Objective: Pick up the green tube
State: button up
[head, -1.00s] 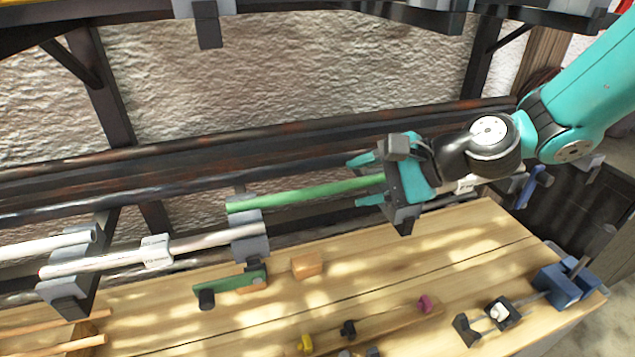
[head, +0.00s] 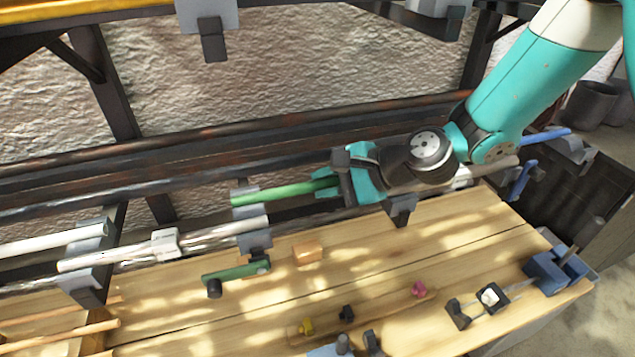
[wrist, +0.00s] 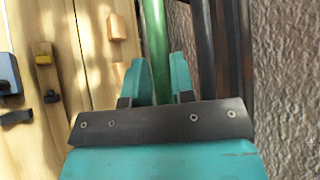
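The green tube (head: 285,193) lies nearly level along the back of the wooden bench, its left end over a grey bracket (head: 252,232). Its right part runs into my gripper (head: 324,182) and is hidden behind the gripper body. In the wrist view the tube (wrist: 156,40) passes between the two teal fingers of my gripper (wrist: 160,78). The fingers stand close on both sides of it, with little or no gap, and look shut on it. The tube still appears to rest at bracket height.
A white pipe (head: 215,233) with a label lies left of the tube, on another bracket (head: 85,284). Dark rails (head: 150,180) run behind, before a rough wall. The bench (head: 400,265) holds an orange block (head: 307,253), a green clamp piece (head: 236,271) and a blue vise (head: 556,272).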

grip_shut()
jog(key=shift+r, duration=0.15)
